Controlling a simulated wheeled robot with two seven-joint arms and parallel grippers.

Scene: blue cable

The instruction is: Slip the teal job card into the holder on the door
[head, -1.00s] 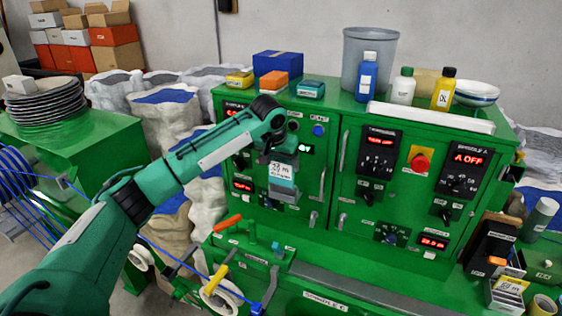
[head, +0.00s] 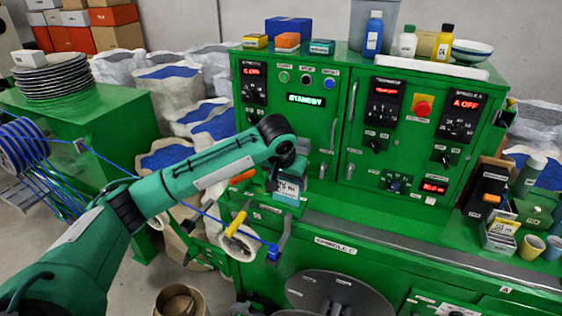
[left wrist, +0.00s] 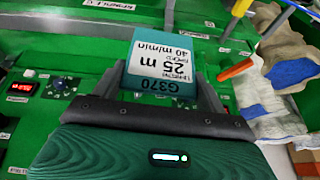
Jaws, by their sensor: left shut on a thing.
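The teal job card (left wrist: 165,65) is in my left gripper (head: 287,184), which is shut on it. Its white label reads "25 m" and "G370" and appears upside down in the left wrist view. In the head view the card (head: 288,190) hangs low in front of the green cabinet, just above the lower machine part. The left cabinet door (head: 318,125) carries a STANDBY display. I cannot make out the card holder; my arm covers part of that door. My right gripper is not in view.
A yellow-handled lever (head: 236,224) and a blue clamp (head: 273,252) are close below my left gripper. A blue cable (head: 190,205) runs behind my arm to them. Small boxes (head: 288,40) and bottles (head: 373,34) stand on the cabinet top.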

